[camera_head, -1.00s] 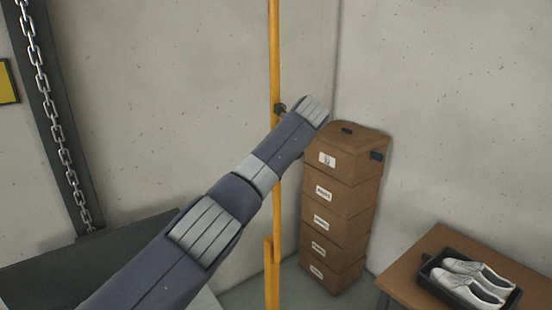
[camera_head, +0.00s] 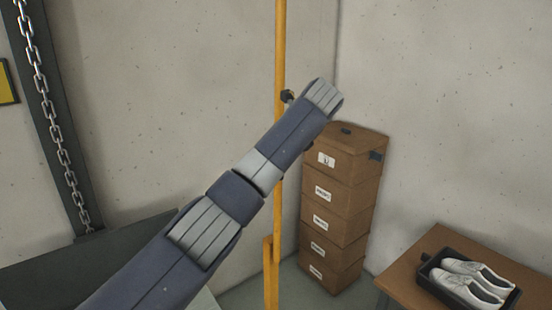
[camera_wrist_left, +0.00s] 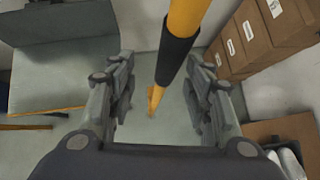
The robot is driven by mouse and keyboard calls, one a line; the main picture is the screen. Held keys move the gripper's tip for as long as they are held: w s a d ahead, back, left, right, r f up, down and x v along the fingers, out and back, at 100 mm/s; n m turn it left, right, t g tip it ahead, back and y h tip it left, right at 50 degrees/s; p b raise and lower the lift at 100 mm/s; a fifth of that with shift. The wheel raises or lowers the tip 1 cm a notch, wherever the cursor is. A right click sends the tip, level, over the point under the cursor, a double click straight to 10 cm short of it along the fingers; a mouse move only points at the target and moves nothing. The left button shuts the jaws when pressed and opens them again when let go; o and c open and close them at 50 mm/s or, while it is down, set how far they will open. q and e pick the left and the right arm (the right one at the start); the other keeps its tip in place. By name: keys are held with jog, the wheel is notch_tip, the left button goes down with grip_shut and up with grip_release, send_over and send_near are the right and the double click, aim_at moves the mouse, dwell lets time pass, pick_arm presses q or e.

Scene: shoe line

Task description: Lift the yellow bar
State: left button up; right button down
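The yellow bar (camera_head: 280,50) stands nearly upright in the head view, leaning slightly right toward its top, which is out of the picture. Its lower part meets a short yellow post (camera_head: 271,285). My left arm crosses in front of the bar and hides part of it. In the left wrist view the bar (camera_wrist_left: 186,18) has a black sleeve (camera_wrist_left: 176,58). My left gripper (camera_wrist_left: 160,75) is open, with the sleeve showing between its spread fingers and a gap on both sides. The head view hides most of this gripper. My right gripper is in neither view.
A stack of brown shoe boxes (camera_head: 335,222) stands right of the bar by the wall. A brown table (camera_head: 408,272) at lower right holds a dark tray with white shoes (camera_head: 470,277). A chain (camera_head: 52,125) hangs at left. The wall is close behind.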

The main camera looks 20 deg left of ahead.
pick_arm(q)
jog(key=v, duration=0.6)
jog(key=shift+d+f, duration=0.15)
